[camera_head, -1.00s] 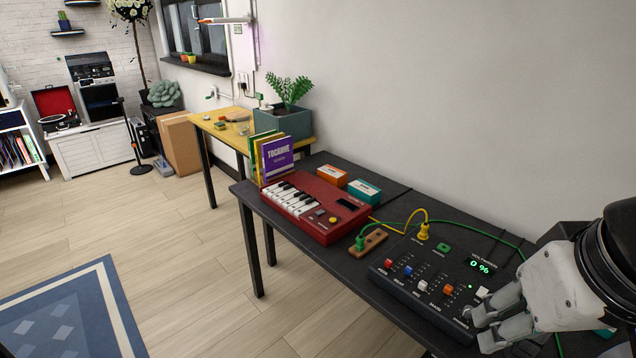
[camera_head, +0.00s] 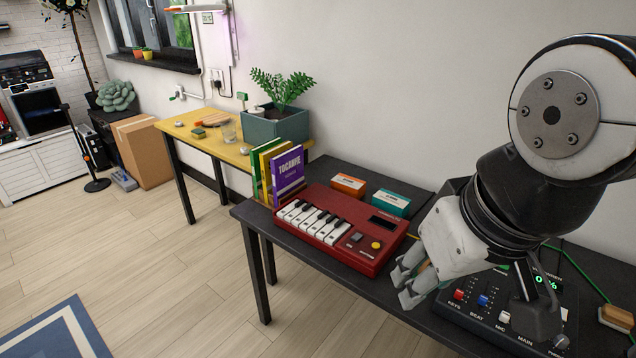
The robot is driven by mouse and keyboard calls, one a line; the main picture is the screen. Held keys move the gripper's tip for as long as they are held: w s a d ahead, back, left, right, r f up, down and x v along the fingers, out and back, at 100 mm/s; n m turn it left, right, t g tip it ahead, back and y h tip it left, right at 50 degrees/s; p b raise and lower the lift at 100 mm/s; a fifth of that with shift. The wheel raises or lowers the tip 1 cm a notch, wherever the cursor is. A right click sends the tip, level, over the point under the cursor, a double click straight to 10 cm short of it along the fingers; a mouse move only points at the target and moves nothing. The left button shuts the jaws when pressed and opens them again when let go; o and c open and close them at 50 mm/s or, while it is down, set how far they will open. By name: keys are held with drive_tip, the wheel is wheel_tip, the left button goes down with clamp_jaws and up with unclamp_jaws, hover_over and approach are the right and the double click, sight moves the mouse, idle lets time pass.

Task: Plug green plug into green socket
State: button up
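My gripper (camera_head: 402,287) is in front of the space between the red keyboard and the black mixer (camera_head: 470,318). Its two fingers are apart, with a gap between the tips. The green plug and its wooden holder are hidden behind my gripper and hand. A small green patch (camera_head: 503,267) on the mixer's back edge, beside my wrist, looks like part of the green socket; most of it is covered. The green cable (camera_head: 575,268) shows behind the mixer at the right.
The red keyboard (camera_head: 375,262) stands left of my gripper. Books (camera_head: 288,172), an orange box (camera_head: 348,185) and a teal box (camera_head: 391,203) are behind it. A brown block (camera_head: 618,317) lies at the right edge. My arm covers much of the mixer's back.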

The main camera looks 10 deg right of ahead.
drive_tip(key=shift+o, duration=0.3)
drive_tip(key=shift+o, duration=0.9)
drive_tip(key=w+d+f+n+g+b, duration=0.1)
drive_tip(key=w+d+f, duration=0.15)
drive_tip(key=w, duration=0.35)
drive_tip(key=w+d+f+n+g+b, duration=0.1)
drive_tip(key=w+d+f+n+b, duration=0.1)
drive_tip(key=w+d, duration=0.35)
drive_tip(key=w+d+f+n+g+b, duration=0.1)
drive_tip(key=w+d+f, duration=0.1)
drive_tip(key=w, duration=0.6)
drive_tip(key=w+d+f+n+b, duration=0.1)
drive_tip(key=w+d+f, duration=0.4)
drive_tip(key=f, duration=0.2)
drive_tip(key=w+d+f+n+g+b, duration=0.1)
drive_tip(key=w+d+f+n, duration=0.1)
drive_tip(key=w+d+f, duration=0.2)
wheel_tip(320, 180, down, 4)
drive_tip(key=d, duration=0.2)
drive_tip(key=shift+w+d+n+b, duration=0.3)
drive_tip(key=shift+w, duration=0.05)
drive_tip(key=shift+f, duration=0.15)
wheel_tip(320, 180, down, 9)
drive_tip(key=shift+r+b, duration=0.2)
drive_tip(key=shift+b, duration=0.15)
